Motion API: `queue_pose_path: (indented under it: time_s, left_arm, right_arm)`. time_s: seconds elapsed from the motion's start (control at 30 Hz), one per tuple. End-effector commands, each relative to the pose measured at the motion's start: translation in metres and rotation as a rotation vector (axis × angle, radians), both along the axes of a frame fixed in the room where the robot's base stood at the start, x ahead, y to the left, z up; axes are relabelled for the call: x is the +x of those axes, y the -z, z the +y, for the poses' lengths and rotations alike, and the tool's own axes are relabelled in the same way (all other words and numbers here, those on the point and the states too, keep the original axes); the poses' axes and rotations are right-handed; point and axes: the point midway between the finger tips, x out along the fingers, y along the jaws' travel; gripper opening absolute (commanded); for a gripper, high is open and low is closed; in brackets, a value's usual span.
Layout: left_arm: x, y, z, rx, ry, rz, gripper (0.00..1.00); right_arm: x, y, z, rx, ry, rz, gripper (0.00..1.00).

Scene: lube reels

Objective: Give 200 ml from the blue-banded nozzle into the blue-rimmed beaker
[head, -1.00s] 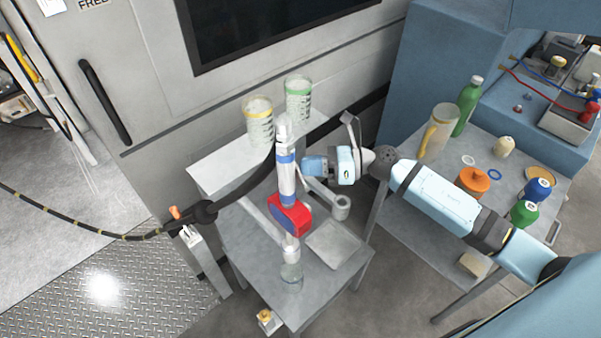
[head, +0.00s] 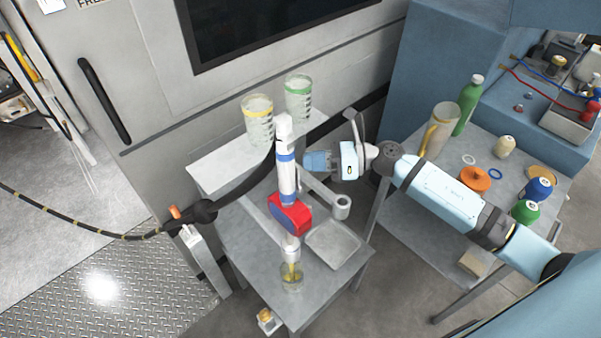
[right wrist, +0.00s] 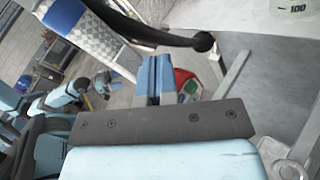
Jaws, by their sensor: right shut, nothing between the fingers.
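The blue-banded nozzle (head: 287,180) stands upright over the lower table, its red body (head: 290,214) below the blue band and its tip pointing down. A clear beaker (head: 291,279) stands under the tip, with a yellow stream and yellow liquid showing in it. The colour of its rim is hard to tell. My right gripper (head: 312,161) is shut and empty, its fingers beside the nozzle's upper part near the blue band. In the right wrist view its fingers (right wrist: 154,78) are together, with the red body (right wrist: 184,84) partly behind them. My left gripper is out of view.
A yellow-rimmed beaker (head: 258,120) and a green-rimmed beaker (head: 298,98) stand on the upper shelf. The right table holds a jug (head: 440,128) and bottles.

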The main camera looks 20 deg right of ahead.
Motion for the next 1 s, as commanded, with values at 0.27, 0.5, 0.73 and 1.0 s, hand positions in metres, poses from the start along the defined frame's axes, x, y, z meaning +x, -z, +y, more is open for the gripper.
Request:
queue_pose_path:
  time_s: [0.27,0.5,0.73,1.0]
  left_arm:
    - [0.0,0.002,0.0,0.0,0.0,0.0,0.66]
    - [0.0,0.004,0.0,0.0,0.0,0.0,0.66]
    - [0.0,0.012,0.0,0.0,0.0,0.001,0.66]
    - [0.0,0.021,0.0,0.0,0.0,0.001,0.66]
  right_arm:
    - [0.002,-0.002,-0.005,-0.001,0.0,0.0,0.0]
    - [0.002,-0.002,-0.007,-0.001,0.0,0.0,0.0]
    - [0.008,-0.007,-0.024,-0.003,0.0,-0.001,0.0]
    - [0.016,-0.015,-0.048,-0.002,0.0,0.0,0.0]
